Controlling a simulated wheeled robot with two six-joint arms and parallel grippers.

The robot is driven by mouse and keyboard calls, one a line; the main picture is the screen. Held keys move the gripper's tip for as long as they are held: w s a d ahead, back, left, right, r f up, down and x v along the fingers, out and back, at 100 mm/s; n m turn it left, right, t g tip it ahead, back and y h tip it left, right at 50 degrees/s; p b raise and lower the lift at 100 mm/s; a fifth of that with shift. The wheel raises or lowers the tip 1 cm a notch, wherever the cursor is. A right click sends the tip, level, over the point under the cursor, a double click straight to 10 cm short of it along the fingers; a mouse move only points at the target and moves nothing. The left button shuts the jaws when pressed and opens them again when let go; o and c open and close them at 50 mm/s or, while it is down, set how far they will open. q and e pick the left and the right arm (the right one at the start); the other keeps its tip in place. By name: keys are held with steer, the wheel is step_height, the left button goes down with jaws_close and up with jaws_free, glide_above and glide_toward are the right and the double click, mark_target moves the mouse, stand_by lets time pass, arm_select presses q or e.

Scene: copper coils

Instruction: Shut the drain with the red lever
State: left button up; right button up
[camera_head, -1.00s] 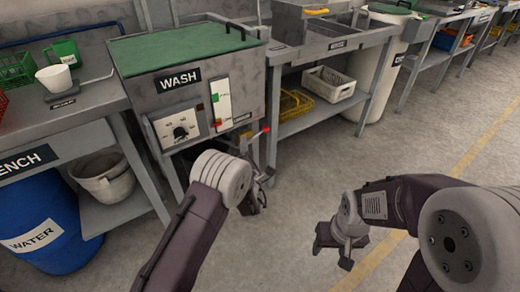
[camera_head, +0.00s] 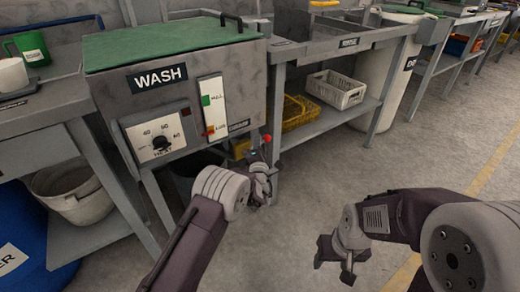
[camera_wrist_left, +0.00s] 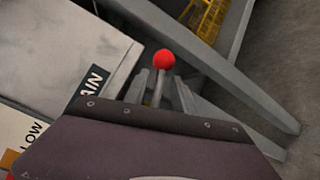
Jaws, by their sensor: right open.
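The red-knobbed lever (camera_head: 267,139) sticks out at the lower right of the wash tank (camera_head: 240,75), beside the drain label. In the left wrist view, its red ball (camera_wrist_left: 164,59) stands at the upper middle on a thin grey rod. My left gripper (camera_head: 262,172) is just below the knob in the head view. In the left wrist view, its fingers (camera_wrist_left: 160,90) are apart, one to each side of the rod; I cannot tell whether they touch it. My right gripper (camera_head: 343,262) is open and empty over the floor, away from the tank.
A dark bucket (camera_head: 197,172) stands under the tank. To the right is a metal table (camera_head: 310,52) with a yellow basket (camera_head: 298,112) and a white crate (camera_head: 336,90) on its lower shelf. A pale bucket (camera_head: 75,192) is at the left. The floor at right is clear.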

arm_select(q)
steer(key=shift+w, duration=0.4)
jaws_close()
stand_by(1.2)
